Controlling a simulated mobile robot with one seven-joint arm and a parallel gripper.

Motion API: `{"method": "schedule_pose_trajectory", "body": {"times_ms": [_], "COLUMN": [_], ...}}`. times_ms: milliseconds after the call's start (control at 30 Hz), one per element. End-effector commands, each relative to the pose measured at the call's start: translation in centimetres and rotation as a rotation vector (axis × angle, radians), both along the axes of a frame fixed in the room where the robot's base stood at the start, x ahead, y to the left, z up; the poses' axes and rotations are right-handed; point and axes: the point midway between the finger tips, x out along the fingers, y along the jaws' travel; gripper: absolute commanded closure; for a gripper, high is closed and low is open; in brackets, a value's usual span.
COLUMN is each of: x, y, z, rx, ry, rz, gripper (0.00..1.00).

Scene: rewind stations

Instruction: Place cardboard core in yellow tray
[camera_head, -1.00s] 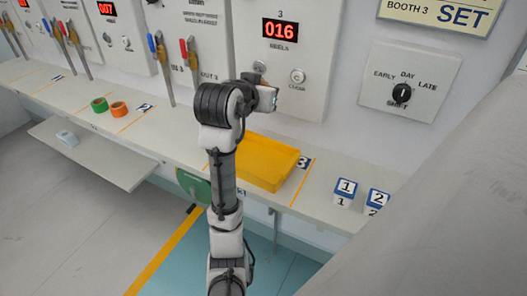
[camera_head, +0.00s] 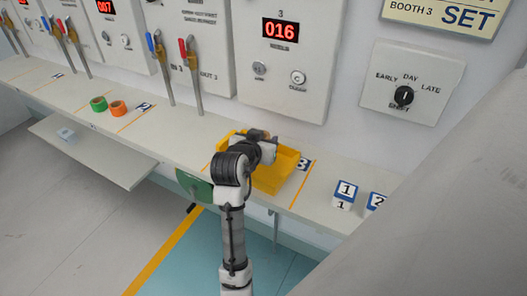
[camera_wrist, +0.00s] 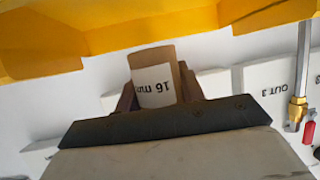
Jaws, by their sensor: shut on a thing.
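The yellow tray (camera_head: 284,172) sits on the long shelf by the number 3 label, partly hidden by my arm. Its yellow wall (camera_wrist: 120,38) also spans the top of the wrist view. A brown cardboard core (camera_wrist: 166,56) with a white label, reading 16 mm upside down, is held between my fingers. My gripper (camera_wrist: 155,92) is shut on it. In the head view my gripper (camera_head: 258,135) is over the back part of the tray. The exact gap between core and tray cannot be told.
The wall panel with a red 016 display (camera_head: 281,29) stands behind the tray. Levers with red (camera_head: 184,48) and blue handles rise to the left. A green roll (camera_head: 99,104) and an orange roll (camera_head: 118,108) lie further left. Number blocks (camera_head: 345,194) stand to the right.

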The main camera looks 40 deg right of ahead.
Motion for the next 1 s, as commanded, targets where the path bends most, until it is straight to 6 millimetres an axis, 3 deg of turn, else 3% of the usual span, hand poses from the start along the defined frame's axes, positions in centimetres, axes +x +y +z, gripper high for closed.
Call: {"method": "schedule_pose_trajectory", "body": {"times_ms": [400,800,833,1000], "x": [0.0,0.0,0.0,0.0], "y": [0.0,0.0,0.0,0.0], "z": [-4.6,-5.1,-5.0,-5.0], "rx": [0.0,0.0,0.0,0.0], "ry": [0.001,0.0,0.0,0.0], "rz": [0.0,0.0,0.0,0.0], "gripper": [0.83,0.83,0.59,0.4]}}
